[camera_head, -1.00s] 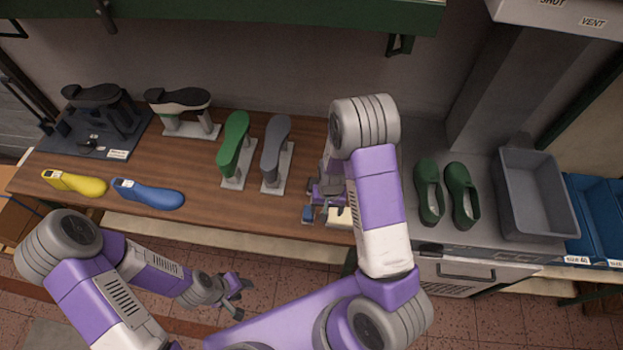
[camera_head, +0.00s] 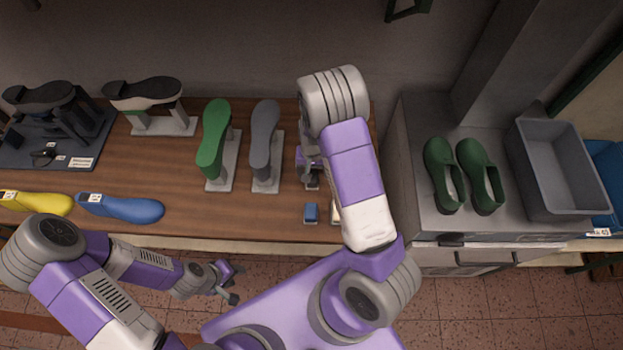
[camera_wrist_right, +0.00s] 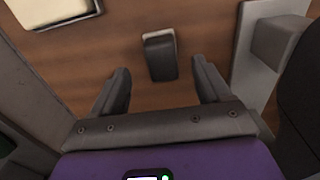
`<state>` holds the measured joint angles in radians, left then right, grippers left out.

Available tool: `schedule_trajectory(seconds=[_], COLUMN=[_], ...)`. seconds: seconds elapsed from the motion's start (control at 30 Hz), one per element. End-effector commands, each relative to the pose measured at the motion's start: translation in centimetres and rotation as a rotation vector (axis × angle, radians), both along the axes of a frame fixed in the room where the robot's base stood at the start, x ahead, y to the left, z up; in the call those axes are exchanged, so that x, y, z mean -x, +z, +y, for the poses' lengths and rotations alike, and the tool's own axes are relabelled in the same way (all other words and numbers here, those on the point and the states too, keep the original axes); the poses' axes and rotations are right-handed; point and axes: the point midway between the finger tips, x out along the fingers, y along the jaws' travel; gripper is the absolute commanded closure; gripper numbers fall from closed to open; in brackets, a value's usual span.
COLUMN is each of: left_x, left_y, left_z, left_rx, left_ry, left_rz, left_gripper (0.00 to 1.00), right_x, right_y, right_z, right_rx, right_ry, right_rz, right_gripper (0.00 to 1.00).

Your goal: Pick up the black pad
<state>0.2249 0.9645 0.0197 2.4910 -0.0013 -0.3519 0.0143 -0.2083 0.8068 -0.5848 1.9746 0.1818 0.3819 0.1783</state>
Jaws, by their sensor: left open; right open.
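The black pad (camera_wrist_right: 160,55) is a small dark block lying on the wooden bench in the right wrist view. It has a lighter grey end towards the top. My right gripper (camera_wrist_right: 158,88) is open, with one finger on each side of the pad's near end and gaps on both sides. In the head view my right gripper (camera_head: 311,178) is over the bench, right of the grey shoe last (camera_head: 264,138), and mostly hides the pad. My left gripper (camera_head: 236,284) is open and empty, low in front of the bench.
A small blue block (camera_head: 311,212) sits near the bench's front edge, beside a cream-topped box (camera_head: 335,212) partly behind my arm. A green last (camera_head: 213,138) stands further left. Green clogs (camera_head: 478,175) and a grey bin (camera_head: 563,170) are on the right-hand counter.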

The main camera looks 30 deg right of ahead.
Motion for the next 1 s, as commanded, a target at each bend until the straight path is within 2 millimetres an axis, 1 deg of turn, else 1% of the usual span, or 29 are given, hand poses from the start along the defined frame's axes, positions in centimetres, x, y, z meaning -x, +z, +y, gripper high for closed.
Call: schedule_trajectory(seconds=[0.3, 0.43, 0.63, 0.67, 1.0], left_x=[0.0, 0.0, 0.0, 0.0, 0.0], left_y=[0.0, 0.0, 0.0, 0.0, 0.0], left_z=[0.0, 0.0, 0.0, 0.0, 0.0], left_rx=[0.000, 0.000, 0.000, 0.000, 0.000], left_ry=[0.000, 0.000, 0.000, 0.000, 0.000], left_rz=[-0.001, -0.001, 0.000, 0.000, 0.000], left_gripper=[0.57, 0.57, 0.57, 0.57, 0.57], right_x=[-0.3, -0.3, -0.3, -0.3, -0.3], right_y=[-4.5, -5.3, -5.4, -5.3, -5.3], right_z=[-0.1, 0.0, 0.0, 0.0, 0.0], right_rx=[0.000, 0.000, 0.000, 0.000, 0.001], right_ry=[0.000, -0.001, 0.000, 0.000, 0.000], right_rz=[0.001, 0.000, -0.001, -0.001, -0.001], right_gripper=[0.23, 0.23, 0.23, 0.26, 0.79])
